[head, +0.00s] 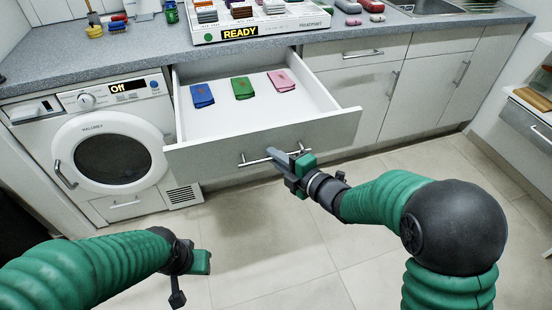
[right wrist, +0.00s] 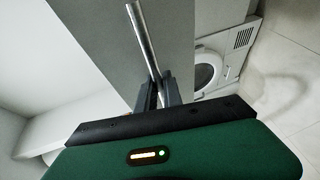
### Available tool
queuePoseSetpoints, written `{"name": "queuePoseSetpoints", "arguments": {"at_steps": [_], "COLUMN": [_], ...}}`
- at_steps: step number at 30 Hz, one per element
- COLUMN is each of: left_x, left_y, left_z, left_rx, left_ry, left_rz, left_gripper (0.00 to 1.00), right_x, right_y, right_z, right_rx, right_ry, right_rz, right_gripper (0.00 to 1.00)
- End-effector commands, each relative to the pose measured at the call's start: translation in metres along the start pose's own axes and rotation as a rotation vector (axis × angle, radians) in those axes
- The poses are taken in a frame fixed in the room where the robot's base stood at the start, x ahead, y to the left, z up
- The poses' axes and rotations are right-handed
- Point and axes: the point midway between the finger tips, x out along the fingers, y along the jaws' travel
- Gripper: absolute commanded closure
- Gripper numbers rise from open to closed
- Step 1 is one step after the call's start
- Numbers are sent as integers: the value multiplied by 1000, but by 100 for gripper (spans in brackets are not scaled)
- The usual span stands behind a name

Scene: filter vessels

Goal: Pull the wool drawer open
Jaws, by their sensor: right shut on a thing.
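The drawer (head: 262,140) stands well out from the cabinet below the worktop. Inside lie three folded pieces of wool: blue (head: 202,95), green (head: 243,88) and pink (head: 281,81). My right gripper (head: 278,155) is shut on the drawer's bar handle (head: 252,162). In the right wrist view the handle (right wrist: 141,38) runs up from between the fingers (right wrist: 158,93). My left gripper (head: 180,285) hangs low over the floor at the lower left, away from the drawer; its finger opening is not clear.
A white washing machine (head: 112,150) stands left of the drawer. On the worktop (head: 140,45) is a white tray (head: 290,27) with several coloured items and a READY display. Closed cabinets and another drawer (head: 357,52) are to the right. The tiled floor (head: 290,235) in front is clear.

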Motion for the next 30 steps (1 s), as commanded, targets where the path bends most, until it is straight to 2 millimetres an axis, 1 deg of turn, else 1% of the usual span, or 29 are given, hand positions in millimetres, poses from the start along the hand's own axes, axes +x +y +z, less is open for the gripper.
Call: {"name": "queuePoseSetpoints", "arguments": {"at_steps": [1,15,16,18,26,29,30], "left_x": [1,1,1,1,0,-4,-6], "left_y": [0,0,0,0,0,0,0], "left_z": [0,0,0,0,0,-1,-1], "left_rx": [0,0,0,0,0,0,0], "left_ry": [0,0,0,0,0,0,0], "left_rz": [0,0,0,0,0,0,0], "left_gripper": [64,64,64,64,64,64,64], "right_x": [0,0,0,0,-3,-16,-24], "right_y": [-4,-4,-4,-3,0,2,2], "right_z": [0,0,0,0,0,1,1], "right_rx": [2,2,2,2,0,0,0], "right_ry": [0,-1,-1,-1,-2,-3,-3], "right_rz": [-8,-8,-8,-7,-2,-2,-2], "right_gripper": [100,100,87,80,80,80,80]}}
